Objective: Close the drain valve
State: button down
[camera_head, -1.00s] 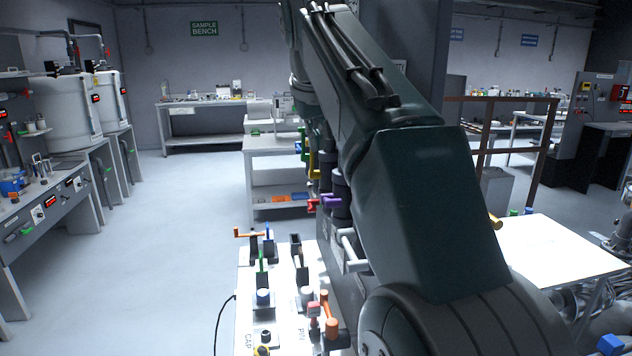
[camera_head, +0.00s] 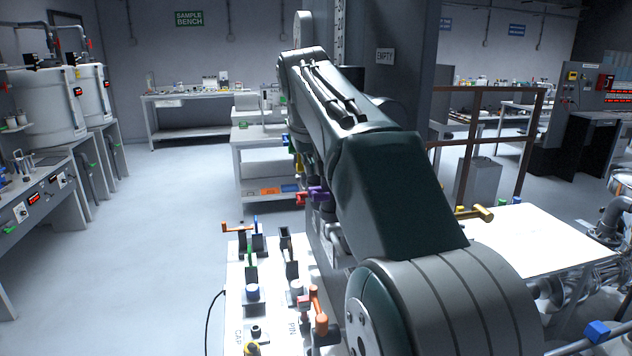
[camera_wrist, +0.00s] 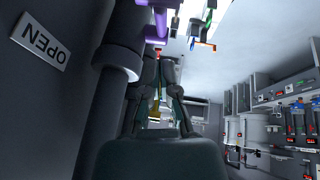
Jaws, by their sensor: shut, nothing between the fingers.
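A purple handle (camera_head: 319,194) sits on dark pipework beside my arm in the head view. A purple part also shows at the top of the wrist view (camera_wrist: 140,22), next to a thick dark pipe (camera_wrist: 112,75). I cannot tell for sure which part is the drain valve. A plate reading OPEN (camera_wrist: 39,42) appears upside down at the left of the wrist view. My gripper (camera_wrist: 159,55) is shut and empty, with its fingers close to the dark pipe and below the purple part in the picture; contact is unclear. My arm hides the gripper in the head view.
A white panel (camera_head: 264,314) with several coloured levers stands below my arm. Open floor (camera_head: 140,225) lies left.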

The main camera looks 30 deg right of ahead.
aim_at(320, 194)
jog(key=f, duration=0.1)
jog(key=s, duration=0.1)
jog(key=f, duration=0.1)
jog(key=shift+s+a+f, duration=0.15)
jog(key=shift+s+f, duration=0.1)
jog(key=shift+f, duration=0.1)
